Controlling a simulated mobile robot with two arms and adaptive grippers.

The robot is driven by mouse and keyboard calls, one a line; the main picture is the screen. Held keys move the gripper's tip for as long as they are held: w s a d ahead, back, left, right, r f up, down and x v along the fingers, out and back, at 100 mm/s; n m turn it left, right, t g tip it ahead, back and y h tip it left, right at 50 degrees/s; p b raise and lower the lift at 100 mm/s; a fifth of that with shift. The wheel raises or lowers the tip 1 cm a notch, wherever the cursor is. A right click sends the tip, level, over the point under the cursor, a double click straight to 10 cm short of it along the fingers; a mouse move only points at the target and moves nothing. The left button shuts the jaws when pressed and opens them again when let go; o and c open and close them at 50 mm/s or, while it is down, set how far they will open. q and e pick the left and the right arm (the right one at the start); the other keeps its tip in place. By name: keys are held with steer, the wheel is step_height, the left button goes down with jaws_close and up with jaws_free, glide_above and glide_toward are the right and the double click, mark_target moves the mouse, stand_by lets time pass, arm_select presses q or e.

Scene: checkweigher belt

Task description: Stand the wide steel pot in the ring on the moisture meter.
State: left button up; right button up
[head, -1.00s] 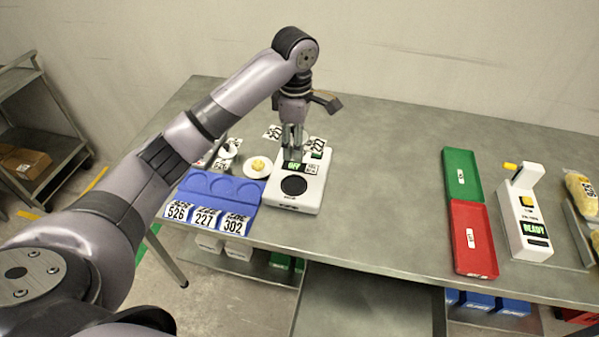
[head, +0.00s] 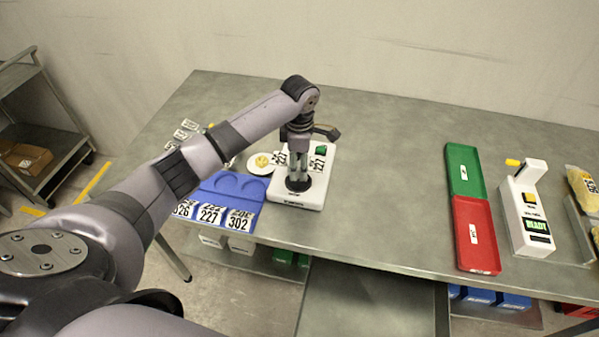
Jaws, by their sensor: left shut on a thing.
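The white moisture meter (head: 313,196) stands on the table left of centre, with a green button at its back right. I cannot tell whether the pot touches the ring. My right gripper is not in view.
A blue rack (head: 250,190) with round recesses and number labels is left of the meter. A white saucer (head: 252,168) with a yellow lump is behind it. Green (head: 464,168) and red (head: 473,235) trays and a white device (head: 517,215) are at right. The middle table is clear.

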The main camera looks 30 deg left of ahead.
mark_target(299, 183)
arm_select(q)
step_height(299, 183, down, 4)
steer(key=shift+f, duration=0.25)
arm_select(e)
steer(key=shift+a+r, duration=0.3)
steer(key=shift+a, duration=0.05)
arm_select(q)
steer(key=shift+f+p, duration=0.25)
steer(key=shift+p, duration=0.1)
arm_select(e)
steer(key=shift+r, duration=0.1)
arm_select(q)
steer(key=shift+s+d+f, duration=0.1)
steer(key=shift+s+f, duration=0.1)
steer(key=shift+f, duration=0.05)
steer(key=shift+s+f, duration=0.15)
steer(key=shift+f, duration=0.05)
steer(key=o, duration=1.2)
steer(key=shift+w+f, duration=0.2)
steer(key=shift+f, duration=0.05)
steer(key=shift+o, duration=0.2)
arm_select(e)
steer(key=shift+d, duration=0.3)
